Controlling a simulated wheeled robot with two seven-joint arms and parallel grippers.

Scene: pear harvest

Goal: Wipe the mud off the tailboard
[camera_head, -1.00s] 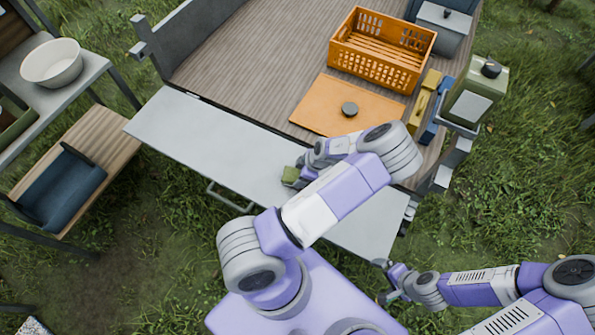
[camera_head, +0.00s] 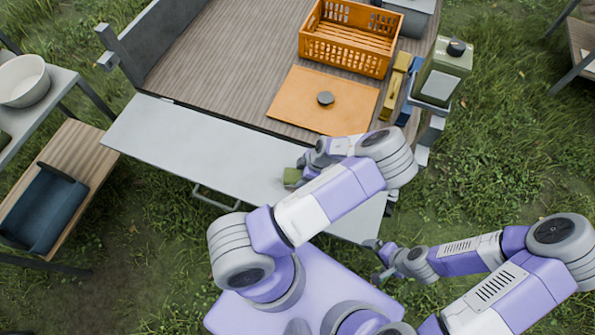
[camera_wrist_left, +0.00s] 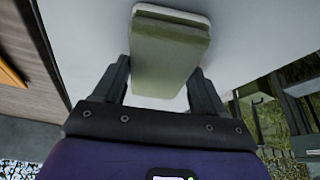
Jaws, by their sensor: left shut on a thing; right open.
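The grey tailboard (camera_head: 190,145) hangs level off the back of the cart bed. My left gripper (camera_head: 301,176) is shut on a green sponge (camera_head: 291,177), over the right half of the tailboard. In the left wrist view the sponge (camera_wrist_left: 170,55) sits between the two fingers, with the pale tailboard (camera_wrist_left: 85,30) behind it. I cannot tell whether the sponge touches the board. No mud shows on the visible surface; my arm hides part of it. My right gripper (camera_head: 376,262) is open and empty, beyond the tailboard's near right corner.
On the cart bed are an orange crate (camera_head: 347,50), an orange board (camera_head: 295,98) with a dark round knob, and a yellow item (camera_head: 392,95). A green canister (camera_head: 443,75) stands at the right edge. A bench with a blue bin (camera_head: 42,210) and a white bowl (camera_head: 24,82) are left.

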